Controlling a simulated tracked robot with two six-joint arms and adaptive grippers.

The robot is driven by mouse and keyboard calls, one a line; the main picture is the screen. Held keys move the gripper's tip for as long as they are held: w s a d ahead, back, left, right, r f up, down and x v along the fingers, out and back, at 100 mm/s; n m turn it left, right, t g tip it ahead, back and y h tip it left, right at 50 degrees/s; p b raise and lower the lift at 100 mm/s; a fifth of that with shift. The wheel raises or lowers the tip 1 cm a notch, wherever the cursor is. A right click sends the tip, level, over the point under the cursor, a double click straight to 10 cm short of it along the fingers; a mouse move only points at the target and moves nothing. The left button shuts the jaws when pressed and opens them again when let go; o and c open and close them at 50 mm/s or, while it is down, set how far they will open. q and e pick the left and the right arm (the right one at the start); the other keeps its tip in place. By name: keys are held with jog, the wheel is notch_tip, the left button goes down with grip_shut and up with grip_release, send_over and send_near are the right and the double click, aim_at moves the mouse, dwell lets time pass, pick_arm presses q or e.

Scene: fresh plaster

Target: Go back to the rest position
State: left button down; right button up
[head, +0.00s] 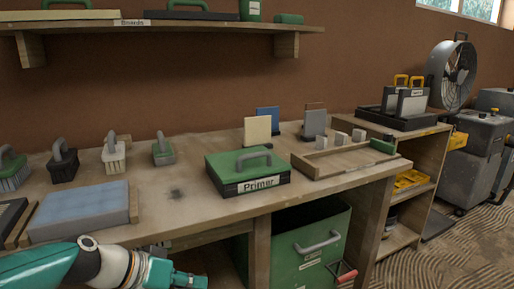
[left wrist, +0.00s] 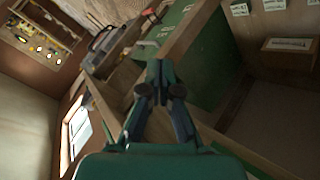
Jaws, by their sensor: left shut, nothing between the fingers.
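My left arm comes in at the bottom left of the head view, and its green gripper (head: 190,279) is low, in front of and below the workbench's (head: 190,205) front edge. In the left wrist view the left gripper's (left wrist: 159,70) two dark green fingers are together, with nothing between them. My right gripper is in neither view.
On the bench are a green-lidded Primer box (head: 250,172), a blue-grey block (head: 80,210), several brushes and a wooden tray (head: 345,160). A shelf (head: 160,25) runs above; a fan (head: 452,75) stands right.

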pick_arm(q)
jog(key=s+a+f+n+g+y, duration=0.1)
jog(key=s+f+n+y, duration=0.1)
jog(key=f, duration=1.1)
jog(key=s+a+f+n+g+y, duration=0.1)
jog(key=s+f+y, duration=0.1)
jog(key=f, duration=1.1)
jog(key=s+d+f+n+g, duration=0.2)
jog(key=s+f+g, duration=0.1)
jog(key=s+f, duration=1.35)
notch_tip(320, 180, up, 37)
jog(key=p, duration=3.6)
jog(key=shift+w+r, duration=0.15)
jog(key=shift+w, duration=0.1)
